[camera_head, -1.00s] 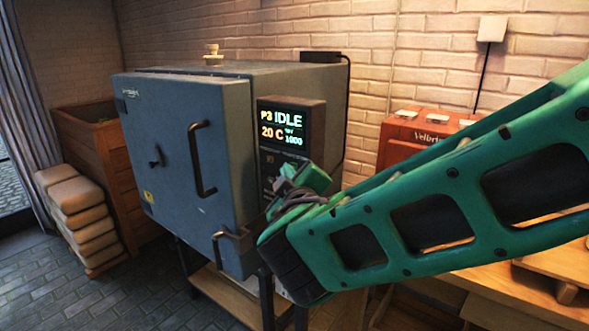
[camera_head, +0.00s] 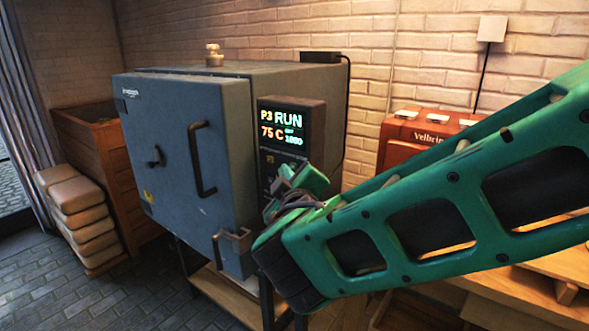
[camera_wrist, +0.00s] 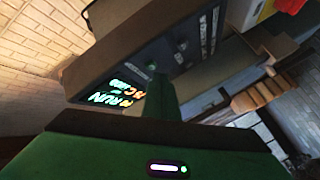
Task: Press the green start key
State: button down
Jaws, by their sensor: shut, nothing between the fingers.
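The kiln (camera_head: 190,150) is a grey box with its door shut. Its dark control panel (camera_head: 290,125) is on the right of the front, and the lit display (camera_head: 282,128) reads P3 RUN, 75 C. The display also shows, turned round, in the wrist view (camera_wrist: 115,97). My gripper (camera_wrist: 155,82) is shut and empty, with its tip at the panel beside the display. I cannot tell whether it touches. In the head view my arm hides the lower panel.
A door handle (camera_head: 201,160) and a lower latch (camera_head: 232,245) stick out of the kiln front. A red machine (camera_head: 415,140) stands on a wooden bench at the right. Stacked bags (camera_head: 80,215) and a wooden bin (camera_head: 115,170) stand at the left. The front left floor is clear.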

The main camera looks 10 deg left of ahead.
jog(key=shift+s+a, duration=0.1)
jog(key=shift+s, duration=0.15)
jog(key=s, duration=0.1)
jog(key=s+a, duration=0.1)
jog(key=s, duration=0.1)
jog(key=s+a, duration=0.1)
jog(key=shift+s, duration=0.25)
dwell(0.4)
dwell(0.5)
